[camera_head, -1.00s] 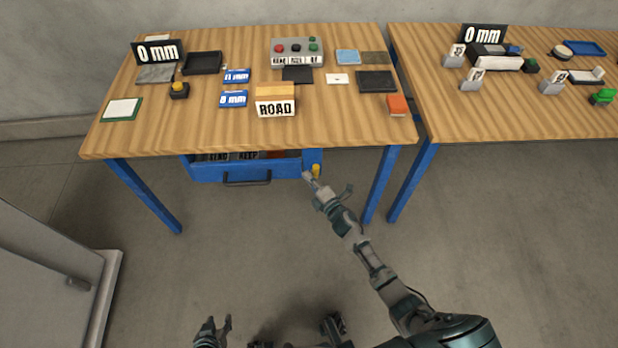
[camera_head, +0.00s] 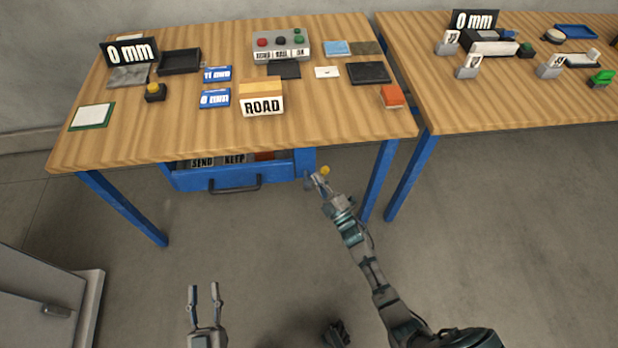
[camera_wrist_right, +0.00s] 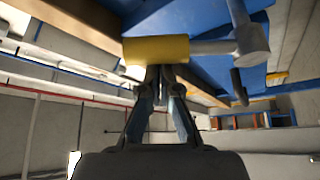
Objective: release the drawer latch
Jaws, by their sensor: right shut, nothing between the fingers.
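The blue drawer (camera_head: 200,180) sits under the front edge of the left table and stands partly out, with a dark bar handle (camera_head: 236,186) on its front. The yellow latch knob (camera_head: 325,170) is just right of the drawer. In the right wrist view the latch shows as a yellow cylinder (camera_wrist_right: 155,50) on a grey rod. My right gripper (camera_head: 315,178) is shut and empty, with its tips close to the yellow knob. In the right wrist view its fingertips (camera_wrist_right: 160,72) lie just below the cylinder; I cannot tell whether they touch. My left gripper (camera_head: 205,290) is open and empty at the bottom.
Inside the drawer are compartments labelled SEND and KEEP (camera_head: 232,159). The left table (camera_head: 160,135) holds a button box, a ROAD block, blue cards and trays. Its blue leg (camera_head: 378,180) stands right of my right arm. A grey cabinet (camera_head: 45,300) is at lower left.

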